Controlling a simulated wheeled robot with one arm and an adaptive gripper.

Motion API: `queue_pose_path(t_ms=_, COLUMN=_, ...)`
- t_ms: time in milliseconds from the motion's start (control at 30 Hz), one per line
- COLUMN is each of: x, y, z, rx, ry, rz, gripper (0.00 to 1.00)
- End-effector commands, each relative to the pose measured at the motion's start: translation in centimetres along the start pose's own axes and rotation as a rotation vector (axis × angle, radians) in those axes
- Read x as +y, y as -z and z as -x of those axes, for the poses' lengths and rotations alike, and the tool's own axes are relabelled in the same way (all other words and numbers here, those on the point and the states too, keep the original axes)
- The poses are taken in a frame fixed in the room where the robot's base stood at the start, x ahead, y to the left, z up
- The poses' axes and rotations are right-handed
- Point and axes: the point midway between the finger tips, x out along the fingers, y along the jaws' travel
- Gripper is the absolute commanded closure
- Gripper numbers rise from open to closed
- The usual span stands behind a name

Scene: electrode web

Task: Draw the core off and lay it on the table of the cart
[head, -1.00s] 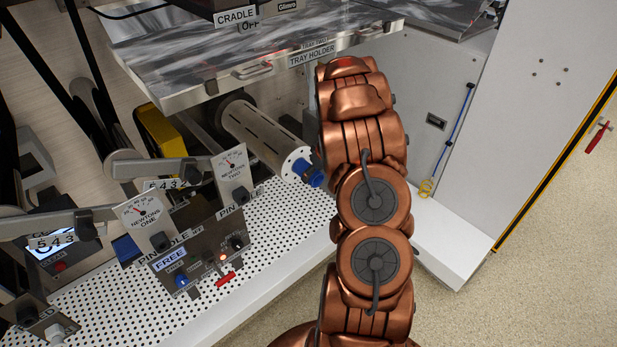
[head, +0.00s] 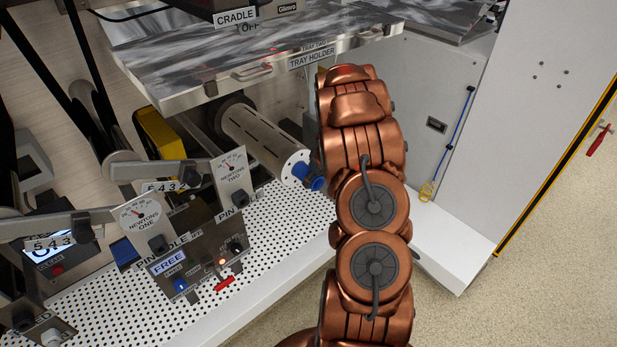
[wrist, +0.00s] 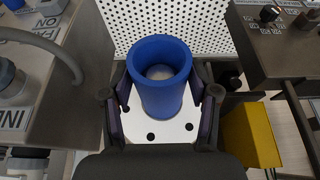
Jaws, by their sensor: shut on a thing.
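The core is a hollow blue tube (wrist: 162,104), seen end-on in the wrist view. My gripper (wrist: 163,92) is shut on it, one finger on each side. In the head view a blue part of the core (head: 316,184) shows beside my wrist, at the outer end of the slotted grey spindle (head: 257,138). The spindle's white end face (head: 294,165) is right behind the core, and it also shows in the wrist view (wrist: 150,127). I cannot tell whether the core still touches the spindle. My fingers are hidden in the head view. The cart's table is not recognisable.
A control panel (head: 200,262) marked FREE and gauge plates (head: 231,180) stand to the left. A white perforated deck (head: 285,240) lies below. A yellow block (wrist: 250,135) is close by. Open floor (head: 540,250) lies at the right.

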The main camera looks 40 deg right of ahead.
Motion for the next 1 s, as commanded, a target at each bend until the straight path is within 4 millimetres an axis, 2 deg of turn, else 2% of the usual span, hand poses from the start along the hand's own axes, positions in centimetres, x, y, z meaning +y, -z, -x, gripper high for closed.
queue_pose_path(t_ms=100, x=0.05, y=0.0, z=0.01, rx=0.0, ry=-0.001, rz=0.0, gripper=0.82)
queue_pose_path(t_ms=1000, x=0.05, y=-0.57, z=0.16, rx=0.0, ry=-0.001, rz=0.0, gripper=0.82)
